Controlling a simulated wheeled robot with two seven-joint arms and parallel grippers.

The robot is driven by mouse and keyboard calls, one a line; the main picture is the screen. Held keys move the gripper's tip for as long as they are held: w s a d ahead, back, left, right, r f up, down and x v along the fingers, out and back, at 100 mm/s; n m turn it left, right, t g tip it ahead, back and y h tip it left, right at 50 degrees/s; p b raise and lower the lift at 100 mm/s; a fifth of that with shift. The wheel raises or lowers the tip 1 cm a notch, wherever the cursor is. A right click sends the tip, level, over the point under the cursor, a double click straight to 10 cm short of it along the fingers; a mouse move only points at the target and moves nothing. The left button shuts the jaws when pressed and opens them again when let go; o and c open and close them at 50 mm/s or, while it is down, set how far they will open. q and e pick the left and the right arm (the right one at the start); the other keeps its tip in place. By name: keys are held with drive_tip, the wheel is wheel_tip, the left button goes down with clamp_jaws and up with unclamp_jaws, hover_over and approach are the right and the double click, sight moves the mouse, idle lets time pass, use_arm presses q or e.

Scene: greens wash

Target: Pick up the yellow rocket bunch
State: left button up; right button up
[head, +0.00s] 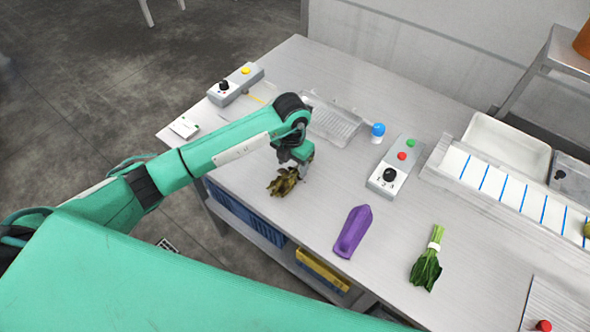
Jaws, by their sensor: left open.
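The yellow rocket bunch (281,184) is a wilted, brownish-yellow clump of leaves. It lies on the metal table near its front edge, left of the purple object. My left gripper (304,170) is just above and right of the bunch, pointing down, and is open. My arm comes in from the left and its wrist hides part of the table behind. I cannot tell whether the fingers touch the leaves. My right gripper is not in view.
A purple object (353,231) and a banded green bunch (427,262) lie to the right. Behind are a clear tray (335,124), a blue-capped item (378,130) and a grey button box (396,167). Another control box (235,85) and a white card (184,127) are at left.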

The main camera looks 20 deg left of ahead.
sight(292, 173)
use_arm(q)
drive_tip(key=shift+s+f+p, duration=0.15)
drive_tip(key=shift+f+p, duration=0.55)
drive_tip(key=shift+f, duration=1.25)
drive_tip(key=c, duration=1.1)
drive_tip(key=shift+o, duration=0.2)
